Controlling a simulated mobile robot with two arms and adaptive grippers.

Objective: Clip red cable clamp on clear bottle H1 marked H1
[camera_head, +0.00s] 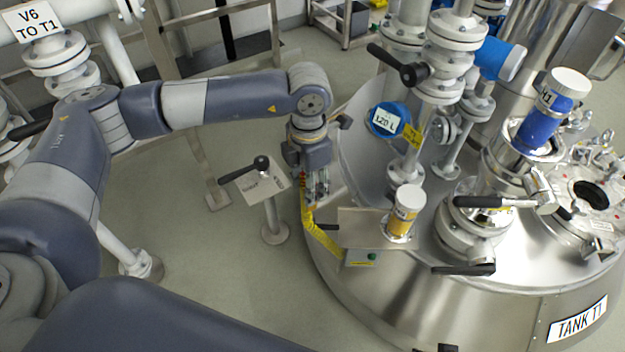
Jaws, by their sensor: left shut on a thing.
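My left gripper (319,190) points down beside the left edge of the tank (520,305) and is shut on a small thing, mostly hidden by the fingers. A little red shows there, which fits the red cable clamp (303,183). A yellow coiled cable (322,238) runs from it down to a small box with a green button. A capped bottle with amber contents (403,216) stands on the tank's left, right of my gripper and apart from it. My right gripper is not in view.
A black-handled valve lever (260,164) on a post stands left of my gripper. Several black handles (478,202) stick out over the tank lid. The floor left of the tank has free room.

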